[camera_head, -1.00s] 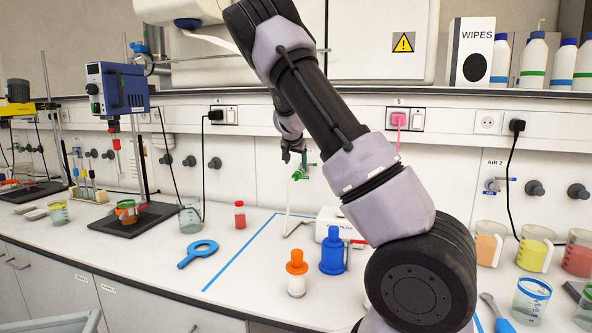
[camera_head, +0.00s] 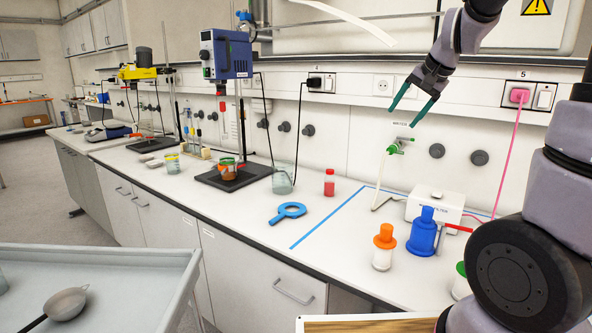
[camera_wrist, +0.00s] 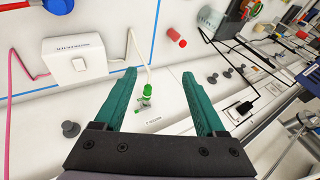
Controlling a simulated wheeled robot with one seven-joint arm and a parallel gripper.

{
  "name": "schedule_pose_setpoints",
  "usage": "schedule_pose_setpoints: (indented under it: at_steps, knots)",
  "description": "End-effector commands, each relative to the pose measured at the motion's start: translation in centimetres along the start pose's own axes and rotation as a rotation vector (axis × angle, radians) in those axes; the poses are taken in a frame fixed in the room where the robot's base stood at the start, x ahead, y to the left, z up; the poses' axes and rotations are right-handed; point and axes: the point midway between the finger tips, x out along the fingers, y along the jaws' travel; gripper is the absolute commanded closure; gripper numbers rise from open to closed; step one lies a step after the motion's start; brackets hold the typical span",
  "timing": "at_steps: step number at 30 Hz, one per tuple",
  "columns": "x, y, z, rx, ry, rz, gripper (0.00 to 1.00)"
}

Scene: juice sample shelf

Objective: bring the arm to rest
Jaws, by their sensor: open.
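My gripper (camera_head: 412,98) is raised in front of the back wall, above the bench. Its two green fingers are spread apart with nothing between them. The wrist view also shows my gripper (camera_wrist: 165,90) open, with the green water tap (camera_wrist: 146,98) seen beyond the gap between the fingers. In the head view the green tap (camera_head: 399,146) is on the wall below the fingertips, apart from them.
A grey tray cart (camera_head: 120,262) stands at lower left.

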Motion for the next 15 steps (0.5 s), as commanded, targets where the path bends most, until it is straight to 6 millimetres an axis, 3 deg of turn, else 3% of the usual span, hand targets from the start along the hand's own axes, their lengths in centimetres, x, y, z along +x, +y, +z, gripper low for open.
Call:
schedule_pose_setpoints:
  at_steps: [1, 6, 10, 15]
  knots:
    - [-2.3, 0.1, 1.6, -0.018, -0.004, -0.025, 0.27]
    - [-8.1, 0.9, 7.5, -0.113, -0.012, -0.052, 0.27]
    - [-11.3, 2.2, 11.9, -0.191, 0.009, -0.035, 0.27]
    - [-13.3, 4.0, 15.8, -0.263, 0.043, 0.011, 0.27]
